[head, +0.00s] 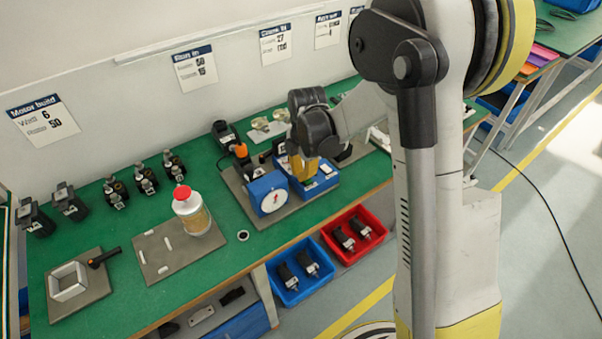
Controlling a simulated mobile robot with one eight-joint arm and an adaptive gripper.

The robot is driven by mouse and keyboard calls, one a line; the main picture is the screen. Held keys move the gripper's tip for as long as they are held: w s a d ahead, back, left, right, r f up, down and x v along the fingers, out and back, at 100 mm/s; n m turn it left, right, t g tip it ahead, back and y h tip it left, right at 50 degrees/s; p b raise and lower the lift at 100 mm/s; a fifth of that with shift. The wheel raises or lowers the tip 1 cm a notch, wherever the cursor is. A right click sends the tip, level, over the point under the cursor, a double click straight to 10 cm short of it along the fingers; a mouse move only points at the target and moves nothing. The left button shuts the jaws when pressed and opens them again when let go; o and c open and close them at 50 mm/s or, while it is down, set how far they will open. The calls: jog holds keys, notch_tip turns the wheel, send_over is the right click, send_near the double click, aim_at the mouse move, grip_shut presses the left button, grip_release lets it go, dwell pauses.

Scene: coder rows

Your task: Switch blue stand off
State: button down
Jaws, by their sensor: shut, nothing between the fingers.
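The blue stand (268,194) is on a grey plate on the green bench. Its front carries a round white dial with a red needle. A lower blue box (318,184) with small light-coloured parts on top adjoins it on the right. My gripper (304,170) is over this blue box, pointing down, and looks shut and empty.
A bottle with a red cap (193,212) stands left of the blue stand. Several dark motor parts (145,178) line the back. A blue bin (300,277) and a red bin (355,232) hang at the front edge. Bare green bench (238,255) lies at front left.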

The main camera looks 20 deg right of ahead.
jog(key=shift+r, duration=0.1)
jog(key=shift+r+p, duration=0.5)
jog(key=shift+r, duration=0.2)
